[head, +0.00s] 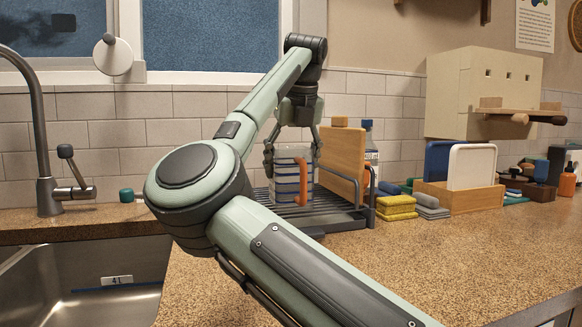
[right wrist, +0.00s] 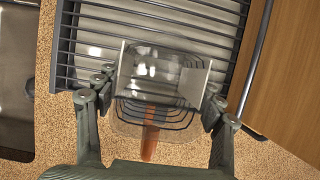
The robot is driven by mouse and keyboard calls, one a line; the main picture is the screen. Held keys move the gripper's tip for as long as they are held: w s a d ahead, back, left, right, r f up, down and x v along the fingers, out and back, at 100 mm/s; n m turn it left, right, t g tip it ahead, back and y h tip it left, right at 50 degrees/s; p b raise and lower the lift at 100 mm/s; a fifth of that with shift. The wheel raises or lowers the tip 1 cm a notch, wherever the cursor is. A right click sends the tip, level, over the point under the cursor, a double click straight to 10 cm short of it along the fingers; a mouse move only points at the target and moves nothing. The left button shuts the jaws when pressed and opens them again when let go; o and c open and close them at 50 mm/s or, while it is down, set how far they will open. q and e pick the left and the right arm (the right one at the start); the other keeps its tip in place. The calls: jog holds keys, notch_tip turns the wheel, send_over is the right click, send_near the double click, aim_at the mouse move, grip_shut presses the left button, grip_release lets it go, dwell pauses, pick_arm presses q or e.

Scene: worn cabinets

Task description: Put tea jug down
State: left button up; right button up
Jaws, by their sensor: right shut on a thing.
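The tea jug (head: 290,176) is clear with dark stripes and an orange handle. It is upright at the dark slatted drying rack (head: 318,219) on the counter; I cannot tell whether its base touches the slats. My right gripper (head: 292,150) comes down from above with its fingers on either side of the jug. In the right wrist view the gripper (right wrist: 155,100) is shut on the jug (right wrist: 150,75), whose orange handle (right wrist: 150,142) points toward the bottom of the picture. My left gripper is not in view.
A wooden board (head: 342,155) stands upright on the rack, right of the jug, with a bottle (head: 367,150) behind it. Yellow sponges (head: 396,207) and a wooden holder (head: 460,198) are further right. The sink (head: 100,280) and faucet (head: 45,150) are left. The front counter is clear.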

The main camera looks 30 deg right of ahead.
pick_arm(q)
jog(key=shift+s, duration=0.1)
pick_arm(e)
jog(key=shift+f, duration=0.2)
jog(key=o, duration=1.9)
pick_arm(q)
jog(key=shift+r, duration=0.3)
pick_arm(e)
jog(key=shift+r, duration=0.1)
jog(key=shift+r, duration=0.3)
jog(key=v, duration=1)
jog(key=shift+s+r+p, duration=0.2)
jog(key=shift+r+p, duration=0.1)
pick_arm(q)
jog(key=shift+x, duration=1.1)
pick_arm(e)
jog(key=shift+s+a+r, duration=0.1)
jog(key=shift+s+r, duration=0.1)
jog(key=shift+r, duration=0.25)
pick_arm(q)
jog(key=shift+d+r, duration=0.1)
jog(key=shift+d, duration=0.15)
